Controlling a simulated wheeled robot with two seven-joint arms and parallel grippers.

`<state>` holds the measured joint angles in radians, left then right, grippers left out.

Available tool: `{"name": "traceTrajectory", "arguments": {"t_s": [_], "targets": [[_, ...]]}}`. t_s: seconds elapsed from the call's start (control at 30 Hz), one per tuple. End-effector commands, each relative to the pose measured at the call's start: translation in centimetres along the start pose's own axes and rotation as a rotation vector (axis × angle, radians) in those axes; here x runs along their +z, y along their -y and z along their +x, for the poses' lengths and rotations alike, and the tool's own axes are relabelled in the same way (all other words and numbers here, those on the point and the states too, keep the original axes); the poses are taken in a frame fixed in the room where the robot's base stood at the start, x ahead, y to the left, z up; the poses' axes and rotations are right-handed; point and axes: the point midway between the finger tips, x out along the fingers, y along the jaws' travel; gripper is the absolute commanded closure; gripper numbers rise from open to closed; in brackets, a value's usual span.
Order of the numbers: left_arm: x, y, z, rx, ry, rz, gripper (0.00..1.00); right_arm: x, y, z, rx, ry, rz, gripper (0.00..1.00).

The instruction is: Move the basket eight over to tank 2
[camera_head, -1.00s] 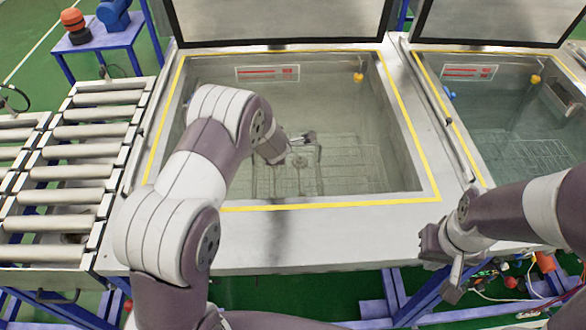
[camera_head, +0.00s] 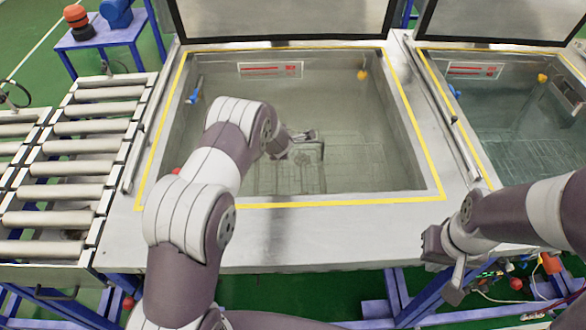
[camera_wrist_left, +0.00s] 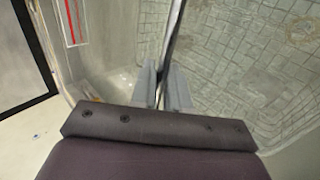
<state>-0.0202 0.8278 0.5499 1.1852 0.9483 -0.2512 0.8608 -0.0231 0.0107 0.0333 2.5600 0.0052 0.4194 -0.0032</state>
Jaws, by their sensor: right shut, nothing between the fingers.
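A basket (camera_head: 290,178) shows as a dark wire frame, blurred by the liquid, in the middle tank (camera_head: 425,150). My left gripper (camera_head: 304,135) is over it, inside the tank. In the left wrist view, the gripper's fingers (camera_wrist_left: 162,88) close on a thin dark bar (camera_wrist_left: 174,30), which looks like the basket's handle. No basket number is readable. My right gripper (camera_head: 443,262) is shut and empty in front of the tanks, apart from the basket. A second tank (camera_head: 455,130) stands at the right; the tank numbers are not readable.
A roller conveyor (camera_head: 85,150) stands left of the middle tank. A raised lid (camera_head: 285,18) stands behind that tank, and another lid (camera_head: 500,20) behind the right one. A metal divider (camera_head: 440,110) separates the tanks. A blue table (camera_head: 105,38) is at the back left.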

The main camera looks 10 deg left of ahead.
Motion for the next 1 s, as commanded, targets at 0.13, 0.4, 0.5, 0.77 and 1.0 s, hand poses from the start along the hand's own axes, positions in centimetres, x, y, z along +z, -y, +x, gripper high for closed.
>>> {"name": "traceTrajectory", "arguments": {"t_s": [0.13, 0.4, 0.5, 0.77, 1.0], "targets": [[0.1, -0.6, -0.2, 0.009, 0.001, -0.002, 1.00, 0.0, 0.0, -0.1, 0.000, 0.000, 0.000, 1.00], [0.1, -1.6, -1.3, 0.009, 0.001, -0.003, 1.00, -0.2, 0.0, -1.4, 0.000, 0.000, 0.000, 1.00], [0.1, -2.0, -1.8, 0.008, 0.001, -0.002, 1.00, -0.2, 0.0, -2.0, 0.000, 0.000, 0.000, 1.00], [0.1, -2.5, -2.4, 0.008, 0.001, -0.002, 1.00, -0.3, 0.0, -2.5, 0.000, 0.000, 0.000, 1.00], [0.1, -2.6, -2.5, 0.008, 0.001, -0.002, 1.00, -0.3, 0.0, -2.6, 0.000, 0.000, 0.000, 1.00]]}}
